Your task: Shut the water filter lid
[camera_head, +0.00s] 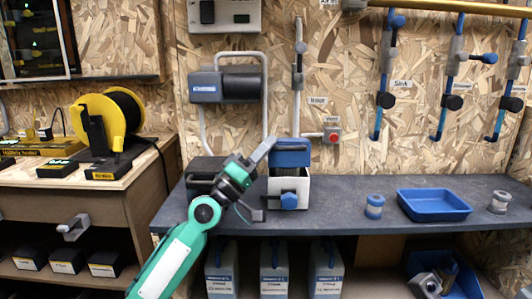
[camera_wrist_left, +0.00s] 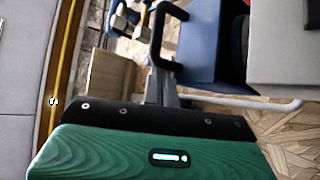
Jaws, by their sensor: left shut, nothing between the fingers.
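The water filter is a white box (camera_head: 289,187) with a blue knob on its front, standing on the dark counter. Its blue lid (camera_head: 290,153) stands raised at the back of the box, with a dark band or handle across it. My left gripper (camera_head: 266,148) is shut and empty, at the left edge of the raised lid. I cannot tell whether it touches. In the left wrist view the blue lid (camera_wrist_left: 215,45) is beyond the grey fingers (camera_wrist_left: 161,82), with a black handle beside it, and a pale box side shows at right. My right gripper is not in view.
On the counter (camera_head: 340,217) are a blue tray (camera_head: 434,204) and small jars (camera_head: 375,206) to the right. A dark box (camera_head: 204,170) stands left of the filter, behind my arm. Pipes and valves line the wall. The counter's front between filter and jar is clear.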

